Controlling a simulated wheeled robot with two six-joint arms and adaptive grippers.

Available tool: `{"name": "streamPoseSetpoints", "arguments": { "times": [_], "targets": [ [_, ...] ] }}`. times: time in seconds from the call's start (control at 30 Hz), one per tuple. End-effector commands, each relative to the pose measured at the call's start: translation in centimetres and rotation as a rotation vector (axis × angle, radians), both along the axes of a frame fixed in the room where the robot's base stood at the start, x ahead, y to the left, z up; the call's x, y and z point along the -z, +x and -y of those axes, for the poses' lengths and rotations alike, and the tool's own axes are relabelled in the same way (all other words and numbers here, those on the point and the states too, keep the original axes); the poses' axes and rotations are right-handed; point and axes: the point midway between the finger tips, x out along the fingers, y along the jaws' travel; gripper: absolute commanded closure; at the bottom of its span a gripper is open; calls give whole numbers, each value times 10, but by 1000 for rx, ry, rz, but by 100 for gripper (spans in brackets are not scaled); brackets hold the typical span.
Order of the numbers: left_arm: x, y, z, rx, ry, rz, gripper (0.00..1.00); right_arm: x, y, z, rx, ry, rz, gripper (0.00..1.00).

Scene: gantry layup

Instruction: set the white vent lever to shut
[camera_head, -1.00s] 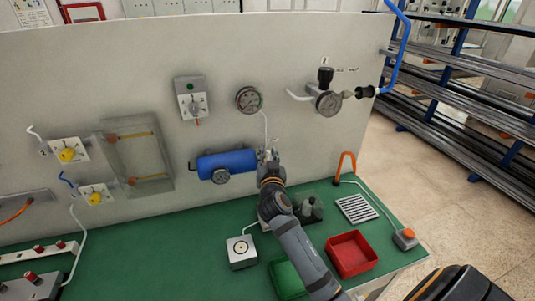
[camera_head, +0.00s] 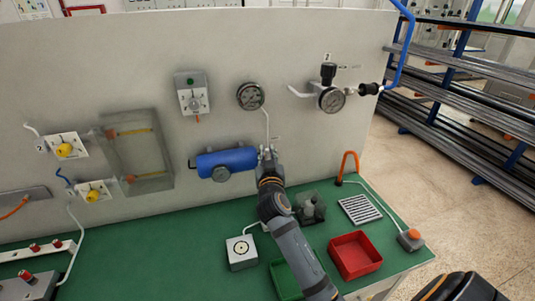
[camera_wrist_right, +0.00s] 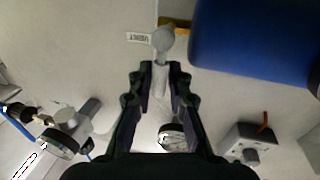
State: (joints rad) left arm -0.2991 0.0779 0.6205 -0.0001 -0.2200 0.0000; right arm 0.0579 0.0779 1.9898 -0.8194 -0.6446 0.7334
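The white vent lever (camera_wrist_right: 160,81) shows in the right wrist view as a pale stem running from a round grey hub (camera_wrist_right: 163,39) beside a small label. In the head view my right gripper (camera_head: 268,157) is at the wall panel, just right of the blue tank (camera_head: 227,162), and hides most of the lever. The lever's exact setting is hard to read. My left gripper is not in view.
A round gauge (camera_head: 250,96) sits above the tank, and a regulator with a gauge (camera_head: 331,99) is up to the right. On the green bench (camera_head: 150,241) are a red bin (camera_head: 354,256), a green bin (camera_head: 285,281) and a white box (camera_head: 241,252) near my right arm.

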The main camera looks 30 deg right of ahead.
Motion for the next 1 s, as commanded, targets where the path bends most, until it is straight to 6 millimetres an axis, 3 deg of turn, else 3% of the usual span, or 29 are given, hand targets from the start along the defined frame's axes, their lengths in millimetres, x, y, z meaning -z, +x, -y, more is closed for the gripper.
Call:
{"name": "streamPoseSetpoints", "arguments": {
  "times": [0.1,0.4,0.73,1.0],
  "targets": [
    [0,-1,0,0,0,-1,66,0,0,0,0,0,1,66],
    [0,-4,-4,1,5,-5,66,0,-3,-2,-1,2,2,66],
    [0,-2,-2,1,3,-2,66,3,-55,-28,-1,7,0,66],
    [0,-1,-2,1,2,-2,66,2,-68,-34,0,1,3,66]
  ]
}}
